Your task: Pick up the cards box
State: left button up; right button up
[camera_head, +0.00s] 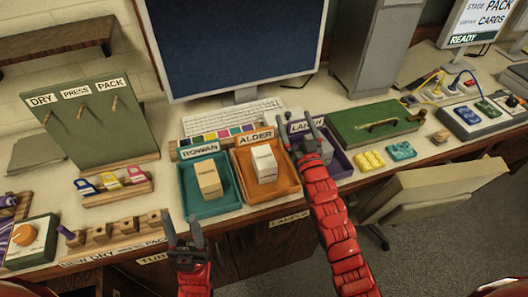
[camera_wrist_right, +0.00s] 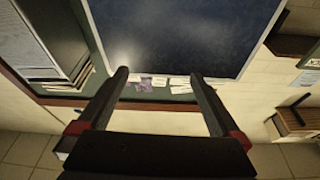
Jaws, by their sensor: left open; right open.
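A tan box (camera_head: 209,180) sits in the teal tray (camera_head: 228,198) marked ROWAN. A white box (camera_head: 264,163) sits in the orange tray (camera_head: 287,183) marked ALDER. I cannot read on either whether it is the cards box. My right gripper (camera_head: 298,127) is open over the purple tray (camera_head: 341,164) marked LARCH, right of the white box, and hides part of that tray. In the right wrist view its two fingers (camera_wrist_right: 159,75) are apart with nothing between them. My left gripper (camera_head: 182,222) is open and empty near the table's front edge, below and left of the teal tray.
A large monitor (camera_head: 235,45) and a keyboard (camera_head: 232,116) stand behind the trays. A green board (camera_head: 375,123) and yellow and teal pieces lie at right. A chair (camera_head: 435,190) stands in front there. A DRY PRESS PACK board (camera_head: 95,125) and wooden holders are at left.

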jog(key=w+a+f+g, duration=0.1)
jog(key=w+a+g, duration=0.3)
jog(key=w+a, duration=0.1)
jog(key=n+g+h, duration=0.1)
jog(key=g+h, duration=0.4)
jog(key=g, duration=0.7)
send_near(263, 157)
jog(key=shift+y, duration=0.3)
jog(key=b+x, duration=0.2)
jog(key=x, duration=0.1)
jog(key=b+x, duration=0.3)
jog(key=x, duration=0.1)
jog(key=shift+d+f+b, duration=0.2)
jog(key=shift+d+b, duration=0.05)
jog(key=shift+b, duration=0.05)
jog(key=shift+x, duration=0.9)
jog(key=shift+w+f+p, duration=0.2)
jog(key=shift+w+p, duration=0.05)
jog(key=shift+p, duration=0.25)
jog(key=p+x, duration=0.2)
jog(key=x, duration=0.1)
jog(key=shift+s+d+f, duration=0.15)
jog(key=shift+f, duration=0.15)
jog(key=shift+x, duration=0.75)
